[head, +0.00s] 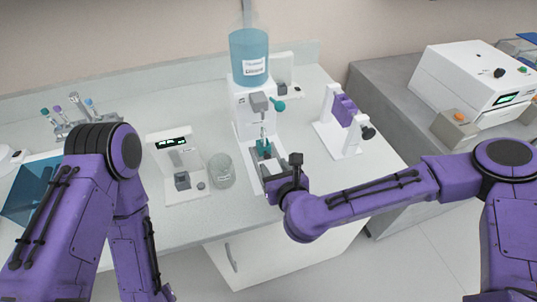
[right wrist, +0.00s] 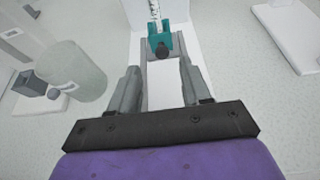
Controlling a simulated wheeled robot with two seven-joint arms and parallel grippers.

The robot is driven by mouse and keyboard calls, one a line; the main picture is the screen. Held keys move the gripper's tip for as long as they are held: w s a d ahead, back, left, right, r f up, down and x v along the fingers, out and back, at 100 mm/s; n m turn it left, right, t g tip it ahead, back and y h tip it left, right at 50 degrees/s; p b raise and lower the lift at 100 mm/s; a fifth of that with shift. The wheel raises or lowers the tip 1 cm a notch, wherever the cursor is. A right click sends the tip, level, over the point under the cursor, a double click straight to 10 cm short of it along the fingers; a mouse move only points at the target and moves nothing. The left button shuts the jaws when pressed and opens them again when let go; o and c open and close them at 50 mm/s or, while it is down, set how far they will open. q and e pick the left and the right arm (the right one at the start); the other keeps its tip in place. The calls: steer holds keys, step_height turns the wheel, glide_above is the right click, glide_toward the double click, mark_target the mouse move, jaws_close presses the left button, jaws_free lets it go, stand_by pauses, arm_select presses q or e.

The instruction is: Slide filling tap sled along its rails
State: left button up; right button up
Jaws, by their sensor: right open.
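The teal sled (head: 264,149) sits on the base of the white filling stand (head: 245,105), under the grey spout (head: 259,103). A clear graduated tube (right wrist: 154,9) stands upright at the sled. My right gripper (head: 272,168) is at the front of the stand's base. In the wrist view its two fingers (right wrist: 160,75) are apart with nothing between them, short of the knob. My left gripper is out of view; only its arm shows.
A blue tank (head: 249,52) tops the stand, with a teal tap handle (head: 278,105) at its side. A glass beaker (head: 221,170) and a white scale-like device (head: 178,160) stand left. A white holder with a purple part (head: 344,109) stands right. Counter between them is clear.

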mark_target(268, 157)
steer(key=x, duration=0.3)
steer(key=p+x, duration=0.1)
steer(key=x, duration=0.1)
steer(key=shift+w+d+f, duration=0.1)
steer(key=shift+w+f, duration=0.2)
steer(key=shift+w, duration=0.1)
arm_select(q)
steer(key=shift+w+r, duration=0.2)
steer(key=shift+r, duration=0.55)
arm_select(e)
steer(key=shift+s, duration=0.15)
